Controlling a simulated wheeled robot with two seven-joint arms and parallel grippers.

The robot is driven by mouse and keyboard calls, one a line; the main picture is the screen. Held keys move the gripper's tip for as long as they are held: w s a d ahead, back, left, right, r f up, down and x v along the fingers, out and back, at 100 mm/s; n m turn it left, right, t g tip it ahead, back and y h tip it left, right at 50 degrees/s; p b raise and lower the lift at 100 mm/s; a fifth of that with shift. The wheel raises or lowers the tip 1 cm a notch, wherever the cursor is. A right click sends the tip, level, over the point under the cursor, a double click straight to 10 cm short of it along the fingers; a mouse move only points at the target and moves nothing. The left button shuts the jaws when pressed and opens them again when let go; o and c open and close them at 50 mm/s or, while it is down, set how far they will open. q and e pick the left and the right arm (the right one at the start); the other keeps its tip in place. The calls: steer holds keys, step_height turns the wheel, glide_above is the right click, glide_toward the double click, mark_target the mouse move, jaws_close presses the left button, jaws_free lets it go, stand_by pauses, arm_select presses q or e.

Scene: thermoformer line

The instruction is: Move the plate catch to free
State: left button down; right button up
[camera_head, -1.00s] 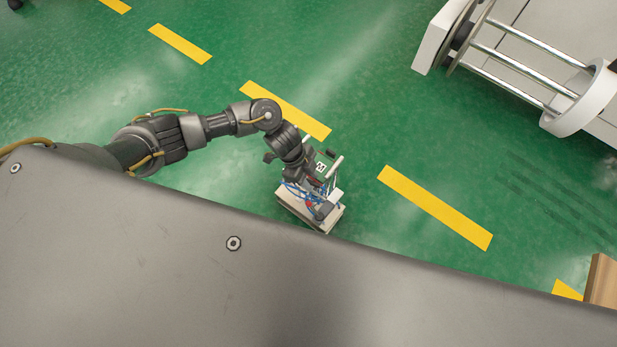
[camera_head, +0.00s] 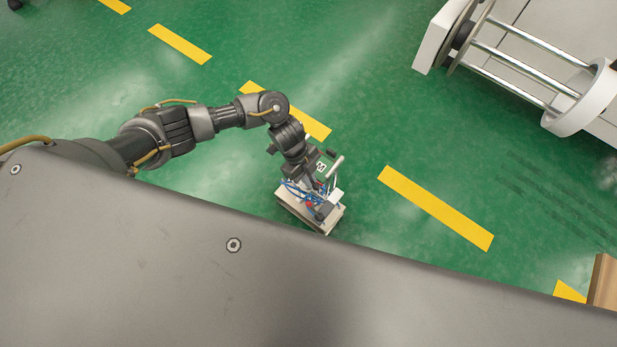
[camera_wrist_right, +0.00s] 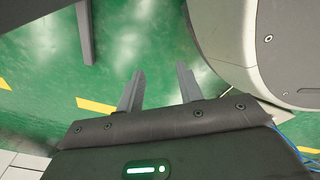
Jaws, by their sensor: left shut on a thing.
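A white machine with chrome bars (camera_head: 528,53) stands at the top right. A brown block (camera_head: 604,282) shows at the right edge. Green floor with yellow dashes (camera_head: 435,208) lies open around the unit. A grey rounded body (camera_wrist_right: 270,45) is close beside the right gripper.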

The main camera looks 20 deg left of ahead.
arm_select(q)
steer(key=c, duration=1.5)
jaws_free()
